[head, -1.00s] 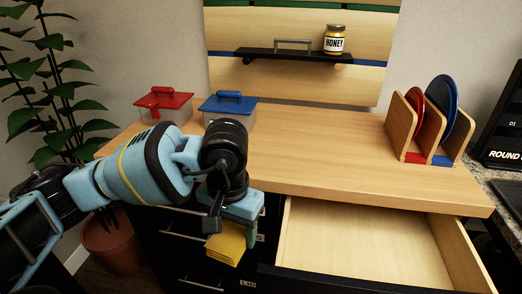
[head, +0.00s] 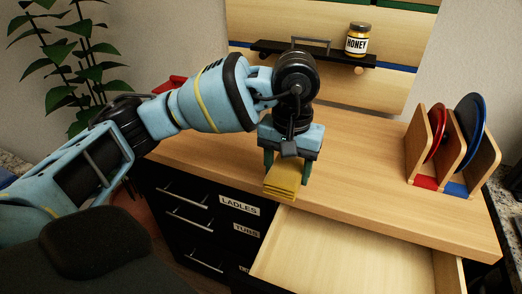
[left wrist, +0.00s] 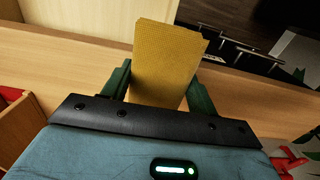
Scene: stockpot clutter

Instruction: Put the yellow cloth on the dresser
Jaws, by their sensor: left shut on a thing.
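The yellow cloth (head: 284,183) is a folded block with layered edges. My left gripper (head: 287,168) is shut on it, and it juts out from between the green fingers. It also shows in the left wrist view (left wrist: 166,62), between the fingers. In the head view the cloth is over the front part of the dresser's wooden top (head: 360,150); I cannot tell whether it touches the wood. The dresser has black drawer fronts with handles and labels such as LADLES, and one open, empty drawer (head: 350,250). My right gripper is not in view.
A rack (head: 445,150) with red and blue plates stands on the dresser's right side. A honey jar (head: 358,39) sits on a black wall shelf (head: 310,54). The dresser top between my left gripper and the rack is clear. A plant (head: 70,60) stands at left.

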